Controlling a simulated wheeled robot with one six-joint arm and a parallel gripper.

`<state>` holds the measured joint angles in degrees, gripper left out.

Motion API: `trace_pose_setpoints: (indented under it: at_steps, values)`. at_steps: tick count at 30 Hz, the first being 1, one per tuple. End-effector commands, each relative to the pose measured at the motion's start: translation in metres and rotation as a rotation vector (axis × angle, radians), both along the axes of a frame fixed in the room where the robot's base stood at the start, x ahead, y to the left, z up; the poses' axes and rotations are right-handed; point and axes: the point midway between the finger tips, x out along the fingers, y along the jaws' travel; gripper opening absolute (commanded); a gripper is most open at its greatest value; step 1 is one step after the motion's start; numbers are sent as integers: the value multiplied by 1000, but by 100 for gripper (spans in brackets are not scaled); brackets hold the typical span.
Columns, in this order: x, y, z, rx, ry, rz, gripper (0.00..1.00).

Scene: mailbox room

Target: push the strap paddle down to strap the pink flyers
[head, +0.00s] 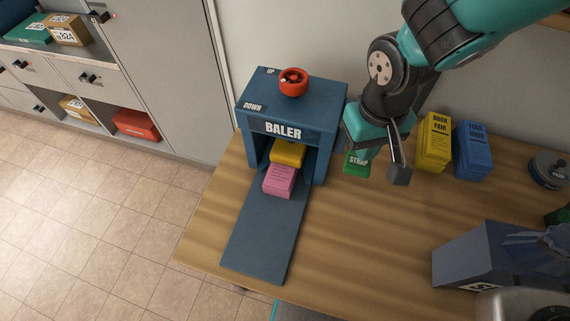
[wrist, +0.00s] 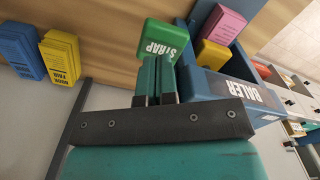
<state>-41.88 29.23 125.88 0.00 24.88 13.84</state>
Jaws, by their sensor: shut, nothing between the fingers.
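The green strap paddle (head: 357,163), marked STRAP, stands just right of the blue baler (head: 317,128). It also shows in the wrist view (wrist: 160,38). My gripper (head: 368,148) is shut and empty, with its fingers (wrist: 156,66) right over the near edge of the paddle; I cannot tell whether they touch it. Part of the paddle is hidden behind my gripper in the head view. The pink flyers (head: 279,182) lie at the mouth of the baler, in front of a yellow block (head: 288,153) that sits partly inside. Both show in the wrist view too.
A red knob (head: 293,83) is on the baler's top by the UP and DOWN marks. A dark ramp (head: 262,235) runs forward from its mouth. Yellow (head: 434,142) and blue (head: 472,150) flyer stacks stand right of my gripper. A blue-grey bin (head: 480,262) is front right. The table's middle is clear.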

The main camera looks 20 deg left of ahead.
Motion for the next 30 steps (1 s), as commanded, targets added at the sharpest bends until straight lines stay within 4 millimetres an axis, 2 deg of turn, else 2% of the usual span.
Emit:
trace_pose_setpoints:
  at_steps: [18, 30]
  values:
    - [0, 0, -25, 0, 1, 0, 0]
    - [0, 0, -26, 0, 0, 0, 0]
